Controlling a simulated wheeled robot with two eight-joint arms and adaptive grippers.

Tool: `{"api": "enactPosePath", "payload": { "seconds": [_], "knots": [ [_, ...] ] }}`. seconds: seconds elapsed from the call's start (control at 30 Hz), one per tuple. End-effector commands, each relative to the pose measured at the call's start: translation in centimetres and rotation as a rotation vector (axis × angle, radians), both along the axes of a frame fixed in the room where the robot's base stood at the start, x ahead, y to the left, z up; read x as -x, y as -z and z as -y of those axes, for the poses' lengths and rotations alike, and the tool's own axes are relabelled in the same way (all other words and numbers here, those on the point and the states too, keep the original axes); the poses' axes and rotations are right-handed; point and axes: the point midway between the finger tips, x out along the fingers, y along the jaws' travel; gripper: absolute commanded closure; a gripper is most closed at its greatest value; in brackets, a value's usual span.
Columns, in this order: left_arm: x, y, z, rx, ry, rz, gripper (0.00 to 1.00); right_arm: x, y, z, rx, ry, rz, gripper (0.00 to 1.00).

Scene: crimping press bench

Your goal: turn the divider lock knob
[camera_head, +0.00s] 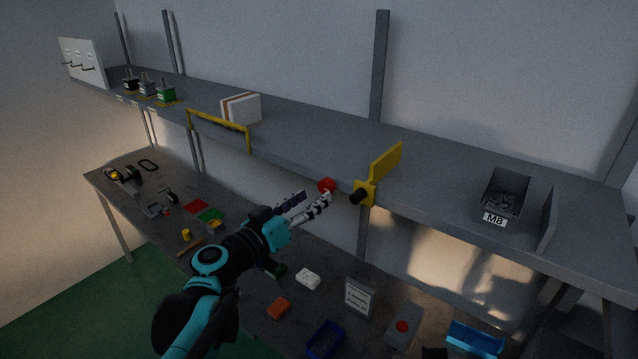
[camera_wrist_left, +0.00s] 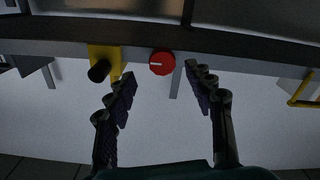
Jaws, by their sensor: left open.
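A yellow divider (camera_head: 387,163) stands at the shelf's front edge, with a black knob (camera_head: 357,197) on its front bracket. The black knob also shows in the left wrist view (camera_wrist_left: 98,71), left of my fingers. A round red knob (camera_head: 326,185) with a white pointer line sits on the shelf edge, left of the divider; in the left wrist view (camera_wrist_left: 162,63) it lies between my fingertips in the picture, apparently beyond them. My left gripper (camera_head: 310,200) is open and empty, just below and in front of the red knob. I see no contact. My right gripper is out of view.
The grey shelf (camera_head: 310,130) runs across above the bench. It carries a yellow frame (camera_head: 218,127), a white box (camera_head: 240,107) and an M8 bin (camera_head: 505,195). Below, the bench holds a sign (camera_head: 358,298), a blue bin (camera_head: 325,340) and loose parts. Space before the shelf edge looks clear.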

Motion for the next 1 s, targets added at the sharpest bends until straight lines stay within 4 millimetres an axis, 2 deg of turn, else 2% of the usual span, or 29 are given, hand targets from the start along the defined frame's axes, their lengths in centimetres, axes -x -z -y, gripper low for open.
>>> {"api": "enactPosePath", "payload": {
  "seconds": [0.1, 0.3, 0.63, 0.67, 0.83, 1.0],
  "knots": [
    [-1.7, -0.1, 1.3, 0.000, 0.002, 0.000, 0.47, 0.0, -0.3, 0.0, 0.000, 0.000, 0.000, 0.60],
    [-3.7, -0.1, 2.7, 0.000, 0.000, -0.001, 0.47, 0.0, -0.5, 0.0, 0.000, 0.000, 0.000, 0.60],
    [-4.1, 0.0, 3.0, 0.000, -0.001, -0.002, 0.47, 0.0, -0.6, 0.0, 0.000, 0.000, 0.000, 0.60],
    [-4.1, 0.0, 3.0, 0.000, -0.001, -0.002, 0.49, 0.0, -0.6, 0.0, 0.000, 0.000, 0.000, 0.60],
    [-4.1, 0.0, 2.9, 0.000, -0.002, -0.002, 0.94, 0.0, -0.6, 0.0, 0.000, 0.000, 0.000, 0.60],
    [-4.1, 0.0, 2.9, 0.001, -0.002, -0.002, 0.96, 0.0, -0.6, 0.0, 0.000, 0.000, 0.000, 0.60]
  ]
}}
